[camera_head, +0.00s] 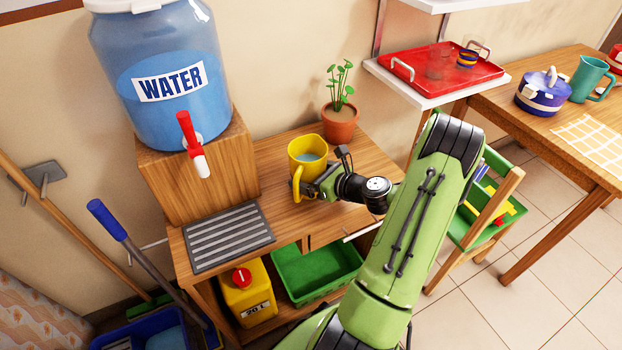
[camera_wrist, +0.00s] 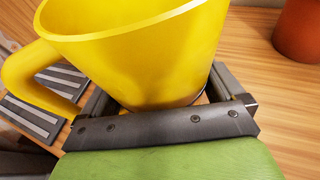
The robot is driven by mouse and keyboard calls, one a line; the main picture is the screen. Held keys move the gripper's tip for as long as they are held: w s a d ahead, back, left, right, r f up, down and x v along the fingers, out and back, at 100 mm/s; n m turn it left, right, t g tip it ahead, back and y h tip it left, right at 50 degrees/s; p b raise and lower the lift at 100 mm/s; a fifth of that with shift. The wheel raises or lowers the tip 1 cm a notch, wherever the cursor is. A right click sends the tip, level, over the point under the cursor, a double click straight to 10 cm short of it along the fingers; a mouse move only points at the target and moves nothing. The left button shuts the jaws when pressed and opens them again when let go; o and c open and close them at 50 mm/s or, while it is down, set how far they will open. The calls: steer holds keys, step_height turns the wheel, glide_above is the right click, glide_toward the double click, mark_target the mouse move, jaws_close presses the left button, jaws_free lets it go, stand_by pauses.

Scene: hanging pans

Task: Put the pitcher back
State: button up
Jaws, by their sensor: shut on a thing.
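The yellow pitcher (camera_head: 308,158) is upright at the wooden stand, between the water dispenser and the potted plant. It holds what looks like water, and its handle points to the lower left. My gripper (camera_head: 308,188) is shut on the pitcher from the right front. In the wrist view the yellow pitcher (camera_wrist: 140,55) stands between the fingers of my gripper (camera_wrist: 165,100), with its handle at the left. I cannot tell whether its base touches the wood.
The blue water dispenser (camera_head: 160,75) with a red tap stands on a wooden block at left. A grey drip grate (camera_head: 228,236) lies in front of it. The potted plant (camera_head: 340,120) is close behind the pitcher. A red tray (camera_head: 440,64) rests on a white shelf at right.

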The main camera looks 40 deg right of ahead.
steer(key=shift+r, duration=0.15)
steer(key=o, duration=1.4)
steer(key=shift+c, duration=0.2)
steer(key=shift+s+r, duration=0.1)
steer(key=shift+s, duration=0.2)
steer(key=p+v, duration=0.3)
steer(key=v, duration=0.8)
steer(key=shift+s, duration=0.2)
